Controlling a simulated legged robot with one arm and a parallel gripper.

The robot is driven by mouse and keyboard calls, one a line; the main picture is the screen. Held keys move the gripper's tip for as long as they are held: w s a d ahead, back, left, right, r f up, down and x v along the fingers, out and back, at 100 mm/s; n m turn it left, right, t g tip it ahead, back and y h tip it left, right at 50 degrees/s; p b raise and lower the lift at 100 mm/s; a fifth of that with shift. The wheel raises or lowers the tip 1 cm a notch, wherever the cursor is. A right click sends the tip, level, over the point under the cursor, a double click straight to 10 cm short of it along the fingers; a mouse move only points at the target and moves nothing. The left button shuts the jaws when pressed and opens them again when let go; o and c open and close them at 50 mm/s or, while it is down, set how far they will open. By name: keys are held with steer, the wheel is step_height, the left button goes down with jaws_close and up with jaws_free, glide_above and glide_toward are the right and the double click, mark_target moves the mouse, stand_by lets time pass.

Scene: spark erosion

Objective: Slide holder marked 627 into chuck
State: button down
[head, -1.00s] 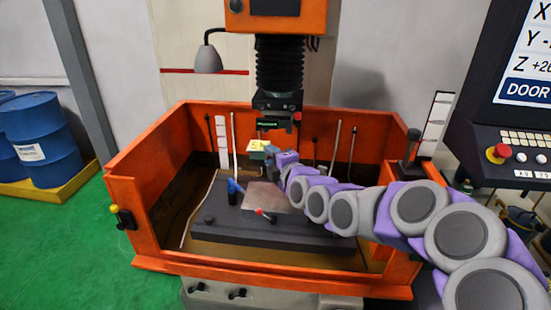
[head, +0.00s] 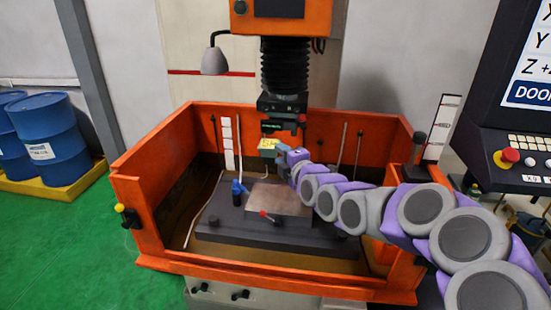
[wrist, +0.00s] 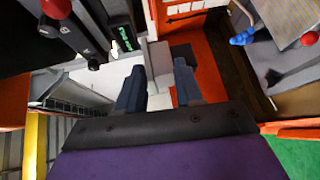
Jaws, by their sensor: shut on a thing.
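The chuck (head: 283,104) hangs from the machine head above the holder, and the two look apart in the head view. In the wrist view, my gripper's dark fingers (wrist: 158,85) have a light grey part of the holder (wrist: 158,62) between them. The dark chuck (wrist: 90,25) appears at upper left. My gripper hides part of the holder.
The orange tank (head: 160,242) surrounds a dark worktable (head: 225,229) bearing a metal plate (head: 278,199), a blue nozzle (head: 238,187) and a red-tipped lever (head: 268,216). A lamp (head: 214,62) hangs upper left. A control panel (head: 500,150) stands at right.

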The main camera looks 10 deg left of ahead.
steer(key=p+x, duration=0.1)
steer(key=x, duration=0.2)
steer(key=shift+a+r, duration=0.15)
steer(key=w+d+p, duration=0.2)
steer(key=d+p, duration=0.1)
steer(key=w+d+p, duration=0.1)
steer(key=shift+w+d+r, duration=0.15)
steer(key=shift+w+r, duration=0.05)
steer(key=shift+r, duration=0.1)
stand_by(2.3)
steer(key=shift+w+p, duration=0.15)
steer(key=shift+p, duration=0.35)
